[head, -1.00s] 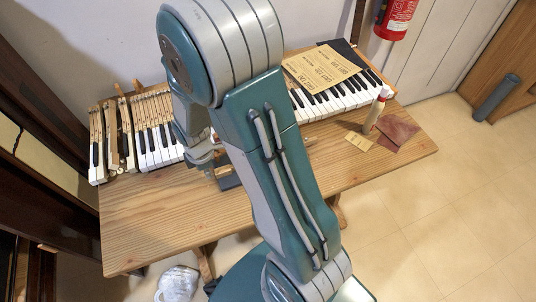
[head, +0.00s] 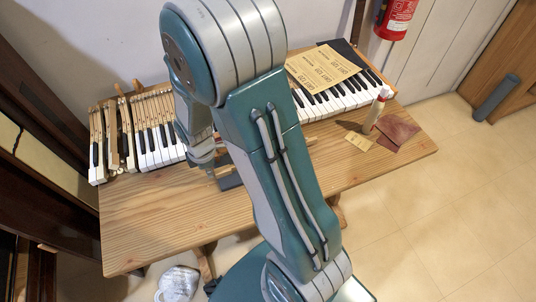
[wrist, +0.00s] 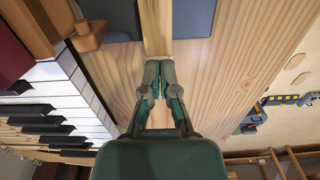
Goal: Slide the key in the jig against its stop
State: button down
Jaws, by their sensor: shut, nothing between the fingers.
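The key is a pale wooden bar (wrist: 155,28) in the wrist view. It lies between two dark grey pads of the jig (wrist: 193,18), and its near end is at my fingertips. My gripper (wrist: 160,66) is shut, with its fingertips together at or just in front of that end; I cannot tell if they touch it. In the head view the jig (head: 230,181) shows only as a dark edge beside my arm. My arm hides most of the key there. I cannot make out the stop.
The keyboard (head: 155,142) runs along the back of the wooden table (head: 150,220), some keys loose at left. Sandpaper sheets (head: 322,66) lie on it. The table's front left is clear.

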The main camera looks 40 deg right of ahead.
aim_at(221, 170)
jog(key=shift+s+d, duration=0.25)
jog(key=shift+d, duration=0.55)
jog(key=shift+s+d, duration=0.25)
jog(key=shift+d, duration=0.5)
dwell(1.7)
jog(key=shift+a, duration=0.2)
jog(key=shift+w+a, duration=0.2)
jog(key=shift+a, duration=0.2)
jog(key=shift+r, duration=3.55)
jog(key=shift+r, duration=0.2)
jog(key=s+a+r+m+t, duration=0.1)
jog(key=s+r+m+t, duration=0.1)
jog(key=s+r+m, duration=0.4)
jog(key=s+a+r+m+t, duration=0.1)
jog(key=s+r+m+t, duration=0.2)
jog(key=s+r+m, duration=0.4)
notch_tip(221, 170, up, 6)
jog(key=shift+s+a+r+m+t, duration=0.2)
jog(key=shift+r+m+t, duration=0.1)
jog(key=shift+m, duration=0.4)
